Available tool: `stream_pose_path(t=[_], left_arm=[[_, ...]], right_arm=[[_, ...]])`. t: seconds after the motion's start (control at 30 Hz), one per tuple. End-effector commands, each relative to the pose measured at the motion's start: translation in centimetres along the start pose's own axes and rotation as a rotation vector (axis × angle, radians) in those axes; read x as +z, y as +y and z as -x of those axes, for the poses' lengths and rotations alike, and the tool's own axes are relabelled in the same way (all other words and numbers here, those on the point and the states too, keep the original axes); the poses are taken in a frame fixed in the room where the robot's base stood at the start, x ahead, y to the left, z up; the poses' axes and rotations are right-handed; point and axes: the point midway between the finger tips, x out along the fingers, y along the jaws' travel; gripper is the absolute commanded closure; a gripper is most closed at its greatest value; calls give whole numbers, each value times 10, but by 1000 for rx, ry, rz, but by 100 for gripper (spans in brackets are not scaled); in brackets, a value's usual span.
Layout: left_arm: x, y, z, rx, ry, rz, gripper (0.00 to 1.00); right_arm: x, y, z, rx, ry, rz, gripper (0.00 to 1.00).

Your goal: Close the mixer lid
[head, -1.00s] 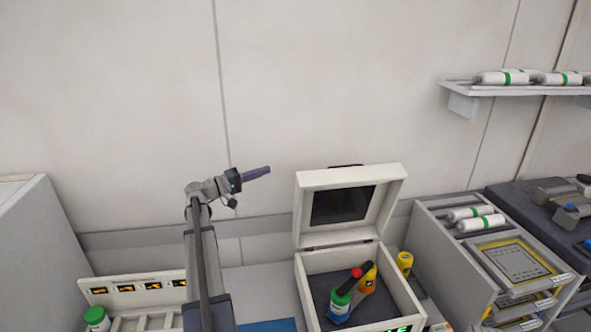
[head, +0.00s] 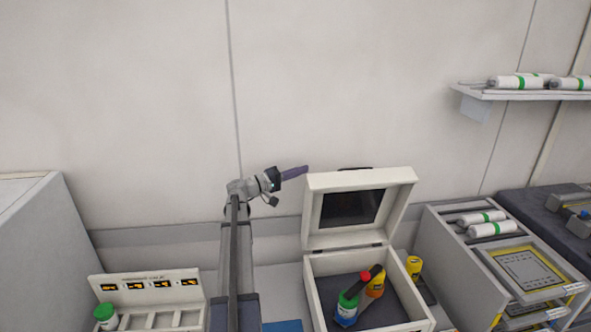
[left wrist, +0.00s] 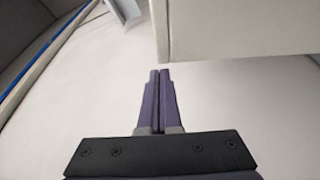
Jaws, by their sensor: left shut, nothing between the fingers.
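The mixer is a cream box (head: 312,290) in the head view. Its lid (head: 312,212) stands open, upright at the back, with a dark window in it. Inside the box are a green-and-blue bottle (head: 346,309) with a red cap and a yellow bottle (head: 376,286) with a dark cap, both tilted. My left gripper (head: 305,170) is shut and empty, its tips at the upper left corner of the lid. In the left wrist view the shut fingers (left wrist: 160,75) point at a pale edge, likely the lid (left wrist: 235,30). I cannot tell whether they touch it. My right gripper is not in view.
A rack with small displays (head: 150,284) and a green-capped bottle (head: 106,316) stands at the lower left. A yellow container (head: 413,266) is right of the mixer. A grey trolley (head: 455,250) with white rolls stands further right, below a wall shelf (head: 525,95).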

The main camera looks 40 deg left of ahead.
Motion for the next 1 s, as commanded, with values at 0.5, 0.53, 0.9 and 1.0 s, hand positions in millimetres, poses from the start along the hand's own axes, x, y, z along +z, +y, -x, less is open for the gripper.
stream_pose_path(t=[0.5,0.53,0.9,1.0], left_arm=[[8,0,3,0,0,-1,100],[8,0,3,1,0,-2,100],[53,4,19,36,-2,-104,100],[68,5,24,49,-3,-140,100]], right_arm=[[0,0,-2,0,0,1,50],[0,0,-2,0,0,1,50],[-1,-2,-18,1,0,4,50],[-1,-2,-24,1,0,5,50]])
